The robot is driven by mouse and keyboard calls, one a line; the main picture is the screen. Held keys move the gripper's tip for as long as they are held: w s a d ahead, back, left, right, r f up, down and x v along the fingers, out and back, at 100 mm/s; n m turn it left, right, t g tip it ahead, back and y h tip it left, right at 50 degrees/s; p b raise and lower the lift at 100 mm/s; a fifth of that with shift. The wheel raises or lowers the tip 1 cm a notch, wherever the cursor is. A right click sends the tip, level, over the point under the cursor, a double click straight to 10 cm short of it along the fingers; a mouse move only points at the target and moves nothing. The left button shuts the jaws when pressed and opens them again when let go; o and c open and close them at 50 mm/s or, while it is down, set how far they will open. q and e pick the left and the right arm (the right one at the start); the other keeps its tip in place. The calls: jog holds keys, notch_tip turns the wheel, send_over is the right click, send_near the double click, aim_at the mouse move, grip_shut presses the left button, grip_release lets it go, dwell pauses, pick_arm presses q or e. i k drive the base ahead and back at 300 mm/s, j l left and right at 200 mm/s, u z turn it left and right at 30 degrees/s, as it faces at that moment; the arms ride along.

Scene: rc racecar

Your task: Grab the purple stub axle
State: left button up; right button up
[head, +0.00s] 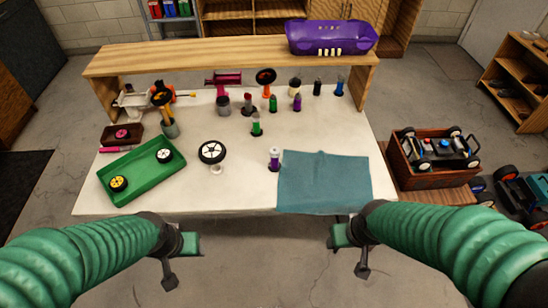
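Two small upright things with purple on them stand on the white-topped table. One (275,158), purple with a pale top, is near the front, just left of the teal cloth. The other (297,103), darker-topped, is farther back among similar coloured pieces. Both are small, and I cannot tell for sure which is the purple stub axle. My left gripper (182,258) is in front of the table's front edge, empty, its fingers apart. My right gripper (350,250) is likewise in front of the edge, empty and apart. Neither touches anything on the table.
A teal cloth (325,185) covers the front right. A green tray (112,178) with wheels lies at the left, and a loose wheel (212,152) stands at centre. A wooden shelf (210,58) spans the back, carrying a purple car body (330,32). The front centre is mostly clear.

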aim_at(274, 166)
jog(key=i+j, duration=0.25)
jog(key=i, duration=0.25)
jog(key=i+j, duration=0.25)
jog(key=i, duration=0.25)
jog(key=i+z, duration=0.05)
